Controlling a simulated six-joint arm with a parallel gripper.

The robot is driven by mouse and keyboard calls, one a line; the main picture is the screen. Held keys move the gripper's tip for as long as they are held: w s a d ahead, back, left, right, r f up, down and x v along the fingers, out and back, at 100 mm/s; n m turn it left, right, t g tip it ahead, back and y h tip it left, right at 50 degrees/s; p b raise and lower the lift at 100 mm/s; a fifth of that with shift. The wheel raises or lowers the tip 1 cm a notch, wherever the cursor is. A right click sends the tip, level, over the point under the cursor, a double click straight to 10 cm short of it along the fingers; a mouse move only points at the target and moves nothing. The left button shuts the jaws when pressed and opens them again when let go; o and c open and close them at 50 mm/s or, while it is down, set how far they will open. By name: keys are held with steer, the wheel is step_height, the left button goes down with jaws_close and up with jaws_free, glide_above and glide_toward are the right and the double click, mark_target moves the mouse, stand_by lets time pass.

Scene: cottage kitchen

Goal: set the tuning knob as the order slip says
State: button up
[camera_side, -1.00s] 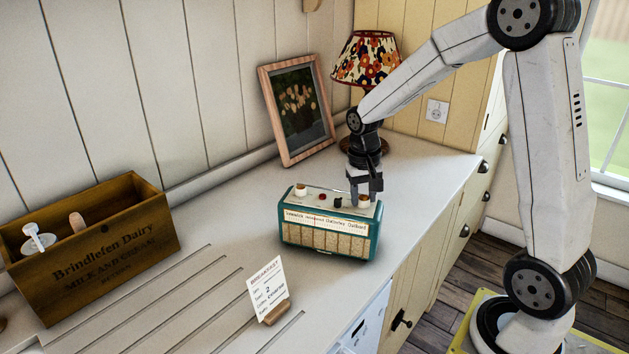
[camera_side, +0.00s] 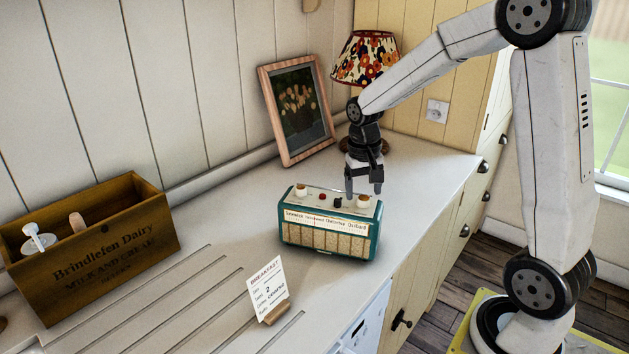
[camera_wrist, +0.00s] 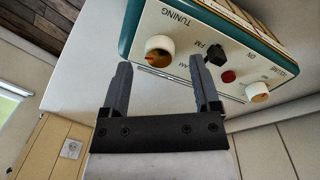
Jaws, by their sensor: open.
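The teal radio (camera_side: 330,240) stands on the worktop, its front dial strip (camera_side: 325,221) printed with several names, with a thin red mark left of the middle. The cream tuning knob (camera_wrist: 158,50), with an orange-red mark on top, sits beside the word TUNING in the wrist view; in the side view it is at the top's right end (camera_side: 363,200). The order slip (camera_side: 267,287), headed BREAKFAST, shows a 2; other lines are too small to read surely.
The radio top also carries a black switch (camera_wrist: 215,54), a red button (camera_wrist: 228,76) and a second cream knob (camera_wrist: 257,92). A wooden dairy crate (camera_side: 110,262) stands left. A picture frame (camera_side: 297,110) and floral lamp (camera_side: 366,58) stand behind. Worktop around the radio is clear.

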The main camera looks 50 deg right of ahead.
mark_target(360, 200)
steer(key=shift+w+a+r, duration=0.1)
steer(key=shift+a+r, duration=0.05)
steer(key=shift+r, duration=2.85)
steer(key=shift+a+f, duration=0.35)
steer(key=shift+a, duration=0.05)
steer(key=s+a+f+n+t, duration=0.3)
steer(key=s+a+f+n, duration=0.4)
steer(key=a+f, duration=0.3)
steer(key=shift+s+a+f, duration=0.3)
steer(key=shift+s+a, duration=0.4)
steer(key=shift+a, duration=0.3)
